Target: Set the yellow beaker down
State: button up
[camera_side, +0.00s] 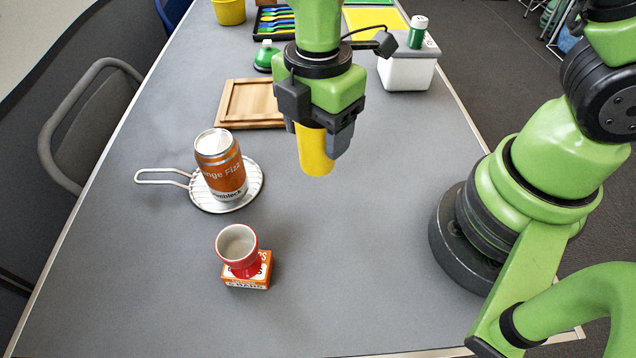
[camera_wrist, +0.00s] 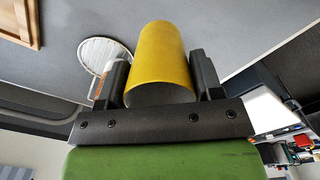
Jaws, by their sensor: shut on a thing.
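The yellow beaker (camera_side: 315,152) is held in my gripper (camera_side: 326,128), which is shut on it. In the side view the beaker hangs upright below the gripper, over the grey table to the right of the can; its upper part is hidden by the jaws, and I cannot tell how far its base is from the table. In the wrist view the beaker (camera_wrist: 160,62) stands between the two fingers (camera_wrist: 160,80), with a finger on each side.
An orange can (camera_side: 222,168) stands on a round wire rack with a handle (camera_side: 250,190). A red cup (camera_side: 238,252) sits on a small orange box (camera_side: 250,276). A wooden tray (camera_side: 222,104), green-topped bottle (camera_side: 264,56) and white box (camera_side: 408,74) stand farther back. Table right of the cup is clear.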

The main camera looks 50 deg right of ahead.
notch_tip(320, 180, down, 8)
dwell(0.4)
jog(key=o, duration=0.9)
jog(key=shift+f, duration=0.15)
notch_tip(320, 180, up, 12)
jog(key=s+d+r+m+t+y, duration=0.1)
jog(key=s+d+r+m+t, duration=0.2)
jog(key=r+m, duration=0.4)
jog(key=s+d+r+m+t+y, duration=0.1)
jog(key=s+d+r+m+t, duration=0.3)
jog(key=m, duration=1.1)
jog(key=shift+v, duration=2.65)
